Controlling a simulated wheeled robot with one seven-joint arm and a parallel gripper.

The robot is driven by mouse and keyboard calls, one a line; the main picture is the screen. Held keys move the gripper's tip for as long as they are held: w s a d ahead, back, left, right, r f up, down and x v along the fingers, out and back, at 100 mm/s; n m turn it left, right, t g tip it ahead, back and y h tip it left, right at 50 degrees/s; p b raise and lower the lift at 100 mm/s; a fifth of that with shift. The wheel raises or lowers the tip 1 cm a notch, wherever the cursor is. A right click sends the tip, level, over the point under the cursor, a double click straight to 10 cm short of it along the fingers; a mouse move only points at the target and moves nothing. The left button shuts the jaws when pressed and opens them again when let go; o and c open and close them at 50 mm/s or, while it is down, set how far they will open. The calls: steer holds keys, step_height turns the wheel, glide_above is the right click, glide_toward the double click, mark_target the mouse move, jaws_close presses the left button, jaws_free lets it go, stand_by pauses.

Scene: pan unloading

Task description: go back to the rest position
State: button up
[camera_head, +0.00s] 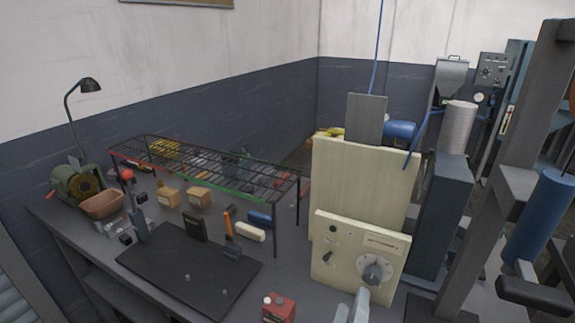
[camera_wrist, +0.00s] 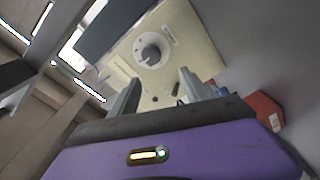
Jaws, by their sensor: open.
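My gripper (camera_wrist: 159,90) is open, with its two grey fingers apart and nothing between them in the wrist view. In the head view its fingertips (camera_head: 352,302) show at the bottom edge, in front of a cream control box (camera_head: 345,245). The box has a large round dial and also shows beyond the fingers in the wrist view (camera_wrist: 190,40). Whether the fingers touch anything cannot be told. The rest of my arm is out of the head view.
A dark workbench (camera_head: 75,232) holds a black board (camera_head: 170,272), a wire rack (camera_head: 200,165), a brown bowl (camera_head: 103,204) and small boxes. A red box (camera_head: 279,308) lies left of my gripper. A tall grey frame (camera_head: 470,210) stands at right.

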steer(key=a+y, duration=0.1)
steer(key=y, duration=0.1)
steer(key=a+f+n+y, duration=0.1)
steer(key=a+y, duration=0.2)
steer(key=a, duration=0.1)
steer(key=shift+s+a+f+n+t+y, duration=0.15)
steer(key=shift+s+f+n+t+y, duration=0.15)
steer(key=shift+f+t+y, duration=0.1)
steer(key=s+y, duration=0.1)
steer(key=s+f, duration=0.1)
steer(key=s+a+f+y, duration=0.1)
steer(key=shift+s+y, duration=0.3)
steer(key=shift+s, duration=0.05)
steer(key=s+d+m+g, duration=0.1)
steer(key=s+d+m, duration=0.3)
steer(key=s, duration=1)
steer(key=s+d+m+g, duration=0.1)
steer(key=s+d+m, duration=0.4)
steer(key=s, duration=0.9)
steer(key=d, duration=0.3)
steer(key=shift+s+r, duration=0.15)
steer(key=shift+s, duration=0.1)
